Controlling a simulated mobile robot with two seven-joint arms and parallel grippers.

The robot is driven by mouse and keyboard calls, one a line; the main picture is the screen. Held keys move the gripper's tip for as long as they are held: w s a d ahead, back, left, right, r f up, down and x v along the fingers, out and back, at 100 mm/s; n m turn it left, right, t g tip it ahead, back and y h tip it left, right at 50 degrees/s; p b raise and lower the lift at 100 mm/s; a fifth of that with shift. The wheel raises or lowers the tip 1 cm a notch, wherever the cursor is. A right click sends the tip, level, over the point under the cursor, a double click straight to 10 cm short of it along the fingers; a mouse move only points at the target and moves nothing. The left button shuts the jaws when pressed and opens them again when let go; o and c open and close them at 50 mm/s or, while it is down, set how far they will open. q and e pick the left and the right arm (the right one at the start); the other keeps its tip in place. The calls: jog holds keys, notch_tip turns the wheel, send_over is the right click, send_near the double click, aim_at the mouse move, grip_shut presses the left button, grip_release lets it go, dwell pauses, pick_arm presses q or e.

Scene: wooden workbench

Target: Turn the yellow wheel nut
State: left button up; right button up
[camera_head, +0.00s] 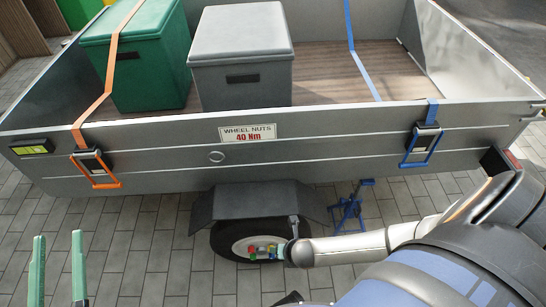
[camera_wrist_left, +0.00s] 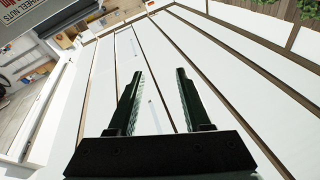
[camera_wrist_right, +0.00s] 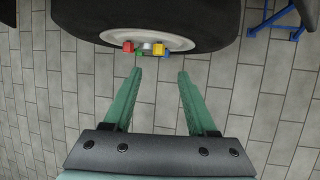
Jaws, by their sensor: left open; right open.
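The trailer wheel (camera_head: 224,243) sits under the grey fender, with coloured nuts at its hub. In the right wrist view the yellow wheel nut (camera_wrist_right: 159,49) is at the lower part of the pale rim (camera_wrist_right: 177,40), right of a red nut (camera_wrist_right: 128,47). My right gripper (camera_wrist_right: 160,72) is open and empty. Its fingertips point toward the wheel, apart from the nuts, with the yellow nut ahead and between them in the picture. In the head view my right arm covers the wheel's right side. My left gripper (camera_head: 57,236) is open and empty, away from the wheel.
The trailer wall (camera_head: 330,127) and the fender (camera_head: 257,203) are above the wheel. A blue stand (camera_head: 349,211) is to its right. A green box (camera_head: 140,60) and a grey box (camera_head: 240,55) stand in the trailer. The paving at left is clear.

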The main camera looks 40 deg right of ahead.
pick_arm(q)
jog(key=s+d+r+m+t+h+b, duration=0.1)
jog(key=s+r+m+h+b, duration=0.1)
jog(key=s+r+m+h, duration=0.3)
jog(key=s+r+m+t+h+b, duration=0.1)
jog(key=s+r+t+h, duration=0.15)
jog(key=r, duration=0.35)
jog(key=shift+g+h, duration=0.55)
jog(key=shift+w+d+f+b, duration=0.1)
jog(key=shift+w+f+b, duration=0.05)
jog(key=shift+f+b, duration=0.65)
jog(key=shift+w+d+f+b, duration=0.15)
jog(key=shift+w+f+b, duration=0.05)
jog(key=shift+f+b, duration=0.55)
jog(key=shift+w+d+f+b, duration=0.1)
jog(key=shift+w+f+b, duration=0.05)
jog(key=shift+f+b, duration=0.65)
pick_arm(e)
jog(key=shift+a+x, duration=0.2)
jog(key=shift+x, duration=6)
pick_arm(q)
jog(key=shift+r, duration=0.15)
pick_arm(e)
jog(key=shift+d, duration=0.1)
grip_shut()
